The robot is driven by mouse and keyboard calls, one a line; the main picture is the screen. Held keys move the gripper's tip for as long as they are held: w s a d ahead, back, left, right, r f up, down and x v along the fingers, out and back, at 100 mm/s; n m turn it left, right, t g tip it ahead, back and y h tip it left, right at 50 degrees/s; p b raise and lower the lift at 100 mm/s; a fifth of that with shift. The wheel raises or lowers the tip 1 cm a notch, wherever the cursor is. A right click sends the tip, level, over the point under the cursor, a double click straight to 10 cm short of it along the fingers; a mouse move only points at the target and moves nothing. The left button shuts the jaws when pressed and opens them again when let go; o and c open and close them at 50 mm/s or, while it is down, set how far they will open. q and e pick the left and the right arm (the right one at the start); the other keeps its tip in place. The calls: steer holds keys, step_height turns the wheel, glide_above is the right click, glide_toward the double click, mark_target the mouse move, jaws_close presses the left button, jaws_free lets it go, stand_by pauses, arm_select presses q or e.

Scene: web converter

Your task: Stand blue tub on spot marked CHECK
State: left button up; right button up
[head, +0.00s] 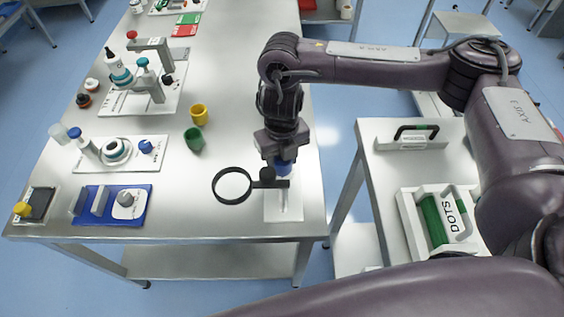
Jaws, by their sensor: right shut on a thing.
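My right gripper (282,151) points down over the right front of the steel table and is shut on the blue tub (284,167). Only a small part of the blue tub shows, below the jaws and behind the black magnifier stand (268,178). I cannot tell whether its base touches anything. Under and in front of it lies a white plate (283,213) with the magnifier's stand over it. No CHECK lettering is readable, so I cannot tell where that spot is. My left gripper is not in view.
The magnifier's ring (232,186) sticks out left of the gripper. A green tub (194,139) and a yellow tub (199,114) stand to the left. Further left are a blue tray (130,215) and a microscope (150,72). A side table (385,172) with cases stands right, across a gap.

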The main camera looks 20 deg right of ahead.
steer(key=shift+f, duration=0.8)
steer(key=shift+f, duration=0.2)
steer(key=o, duration=0.9)
steer(key=shift+o, duration=0.2)
